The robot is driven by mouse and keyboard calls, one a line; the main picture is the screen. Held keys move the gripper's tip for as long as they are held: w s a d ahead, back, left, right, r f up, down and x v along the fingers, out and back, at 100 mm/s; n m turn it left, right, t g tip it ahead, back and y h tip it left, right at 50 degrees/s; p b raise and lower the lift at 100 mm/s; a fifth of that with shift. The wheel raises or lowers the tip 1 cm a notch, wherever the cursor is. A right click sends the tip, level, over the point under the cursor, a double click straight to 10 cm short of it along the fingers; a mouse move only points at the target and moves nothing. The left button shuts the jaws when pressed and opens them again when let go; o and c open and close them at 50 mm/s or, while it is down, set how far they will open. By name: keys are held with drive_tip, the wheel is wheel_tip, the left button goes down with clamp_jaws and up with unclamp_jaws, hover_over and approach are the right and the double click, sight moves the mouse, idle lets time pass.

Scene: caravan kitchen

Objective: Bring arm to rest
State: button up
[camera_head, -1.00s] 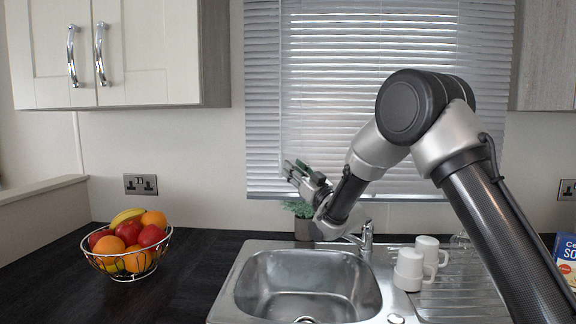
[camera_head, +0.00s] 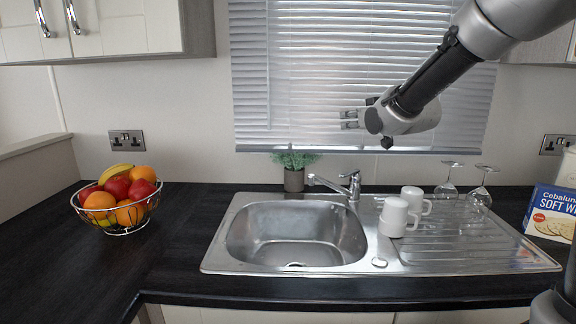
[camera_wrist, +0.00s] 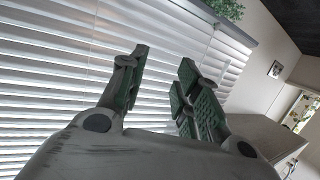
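My gripper (camera_head: 350,118) hangs in the air in front of the window blind (camera_head: 300,60), above the sink and tap, and points left in the head view. My arm comes in from the upper right of the head view.
Below are the steel sink (camera_head: 240,250), tap (camera_head: 352,186), potted plant (camera_head: 294,180), two white mugs (camera_head: 393,217) and wine glasses (camera_head: 478,200). A fruit bowl (camera_head: 118,214) stands left, a cracker box (camera_head: 552,213) right. A wall cupboard (camera_head: 120,28) hangs upper left.

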drive_tip(key=s+d+f+m+g+h, duration=0.2)
drive_tip(key=s+d+g+h, duration=0.1)
drive_tip(key=s+d, duration=0.75)
drive_tip(key=s+d+f+g, duration=0.2)
drive_tip(key=s, duration=0.8)
drive_tip(key=s+d+f+m+g+h, duration=0.1)
drive_tip(key=s+d+f+g, duration=0.1)
drive_tip(key=s, duration=0.8)
drive_tip(key=s+d+f+m+g+h, duration=0.1)
drive_tip(key=s+d+f+g, duration=0.2)
drive_tip(key=s, duration=0.7)
drive_tip(key=shift+f, duration=0.45)
drive_tip(key=shift+w, duration=0.1)
